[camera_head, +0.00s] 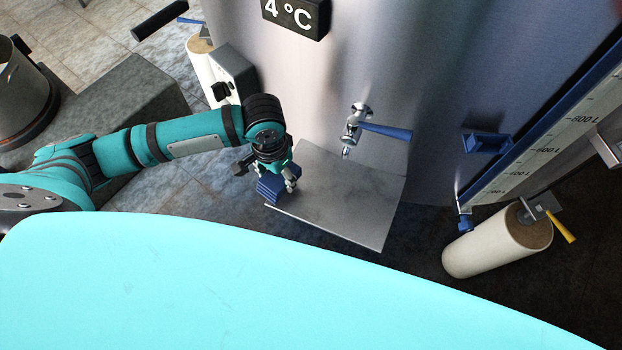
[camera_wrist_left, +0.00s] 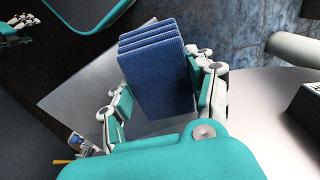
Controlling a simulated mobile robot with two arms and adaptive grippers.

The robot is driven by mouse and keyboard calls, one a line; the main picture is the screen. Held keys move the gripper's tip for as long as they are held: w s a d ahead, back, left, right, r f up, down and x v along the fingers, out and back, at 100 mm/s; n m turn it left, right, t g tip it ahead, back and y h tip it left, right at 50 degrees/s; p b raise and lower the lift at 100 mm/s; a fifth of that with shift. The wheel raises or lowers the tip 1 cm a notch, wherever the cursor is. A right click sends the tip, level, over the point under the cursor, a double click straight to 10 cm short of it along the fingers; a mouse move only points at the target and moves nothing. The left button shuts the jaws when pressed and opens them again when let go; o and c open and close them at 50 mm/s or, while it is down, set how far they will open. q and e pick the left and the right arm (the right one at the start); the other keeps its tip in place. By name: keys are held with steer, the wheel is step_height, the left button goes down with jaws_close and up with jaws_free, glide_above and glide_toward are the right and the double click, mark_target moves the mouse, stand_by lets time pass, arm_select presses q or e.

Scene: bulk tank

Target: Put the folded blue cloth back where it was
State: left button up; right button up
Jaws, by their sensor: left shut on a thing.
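The folded blue cloth (camera_head: 269,188) is in my left gripper (camera_head: 270,178), at the left front edge of a grey metal shelf (camera_head: 340,200) under the tap. In the left wrist view the cloth (camera_wrist_left: 157,65) shows as a thick stack of blue folds between the two fingers of my left gripper (camera_wrist_left: 160,95). The fingers are shut on its sides. I cannot tell whether the cloth touches the shelf. My right gripper does not show clearly in the head view; a gripper shows small at the top left of the left wrist view (camera_wrist_left: 15,28), its jaws unclear.
A tap with a blue lever (camera_head: 385,131) sticks out of the steel tank (camera_head: 400,60) above the shelf. A blue holder (camera_head: 487,142) and a scale (camera_head: 545,140) are on the right. The shelf's middle is bare.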

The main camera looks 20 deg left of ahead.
arm_select(q)
glide_toward(311, 190)
steer(key=a+f, duration=0.2)
steer(key=shift+s+a+f+p, duration=0.2)
steer(key=shift+s+a+p, duration=0.1)
steer(key=shift+a, duration=0.05)
steer(key=shift+w+d+f, duration=0.1)
steer(key=shift+d, duration=0.5)
steer(key=shift+w+d+f, duration=0.1)
steer(key=shift+w+d, duration=0.05)
steer(key=shift+d, duration=0.4)
steer(key=f, duration=0.1)
steer(key=f+p, duration=0.1)
steer(key=f, duration=0.1)
steer(key=shift+w+d+f, duration=0.1)
steer(key=shift+d+f, duration=0.1)
steer(key=shift+f, duration=0.1)
steer(key=o, duration=1)
steer(key=shift+o, duration=0.2)
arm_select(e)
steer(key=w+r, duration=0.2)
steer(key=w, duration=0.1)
